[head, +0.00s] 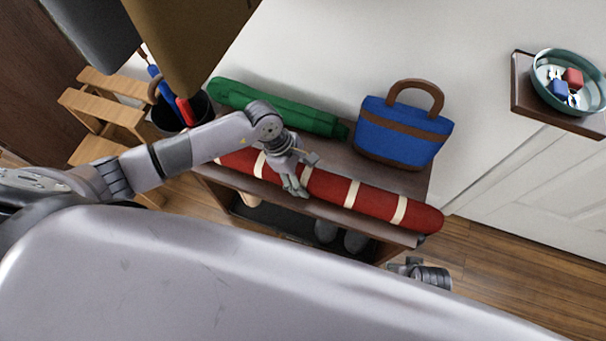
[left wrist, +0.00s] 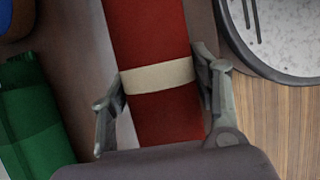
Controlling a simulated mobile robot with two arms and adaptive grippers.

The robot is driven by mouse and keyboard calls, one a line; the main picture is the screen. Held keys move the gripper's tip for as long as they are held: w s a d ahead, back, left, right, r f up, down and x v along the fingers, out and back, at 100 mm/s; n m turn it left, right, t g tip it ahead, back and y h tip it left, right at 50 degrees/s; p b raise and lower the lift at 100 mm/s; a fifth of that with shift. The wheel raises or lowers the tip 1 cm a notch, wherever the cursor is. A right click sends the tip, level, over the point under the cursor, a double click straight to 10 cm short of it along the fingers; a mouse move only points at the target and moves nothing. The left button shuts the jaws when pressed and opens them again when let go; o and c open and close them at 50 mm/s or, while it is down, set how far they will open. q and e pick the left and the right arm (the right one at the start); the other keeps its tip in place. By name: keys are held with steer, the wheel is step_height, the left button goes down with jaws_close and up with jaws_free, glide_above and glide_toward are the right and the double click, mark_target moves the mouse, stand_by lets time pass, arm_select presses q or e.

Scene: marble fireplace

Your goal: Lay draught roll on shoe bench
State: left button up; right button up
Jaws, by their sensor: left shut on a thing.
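The draught roll (head: 330,187) is long and red with cream bands. In the head view it lies along the front of the brown shoe bench (head: 330,146), its right end reaching the bench's right edge. I cannot tell whether it rests on the bench top or is just above it. My left gripper (head: 296,184) is shut on the roll near its middle, covering part of it. In the left wrist view the roll (left wrist: 155,30) runs between the two fingers (left wrist: 160,92), by a cream band. Part of my right arm's end (head: 425,272) shows right of the bench; its fingers are unclear.
A green roll (head: 270,106) lies at the back of the bench, with a blue bag (head: 400,134) to its right. A wall shelf (head: 524,92) holds a teal bowl (head: 545,96). Shoes (head: 340,236) sit under the bench.

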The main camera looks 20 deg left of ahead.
steer(key=shift+r, duration=0.1)
arm_select(q)
steer(key=o, duration=1.7)
arm_select(e)
steer(key=shift+w+r, duration=0.1)
steer(key=shift+r, duration=0.05)
arm_select(q)
steer(key=p+v, duration=0.1)
steer(key=v, duration=1.1)
steer(key=shift+r, duration=0.1)
arm_select(e)
steer(key=f, duration=0.1)
steer(key=s+f, duration=0.1)
steer(key=f, duration=0.1)
steer(key=s+f, duration=0.1)
steer(key=f, duration=0.1)
steer(key=shift+s+d, duration=0.2)
steer(key=shift+s, duration=0.05)
arm_select(q)
steer(key=shift+d, duration=0.15)
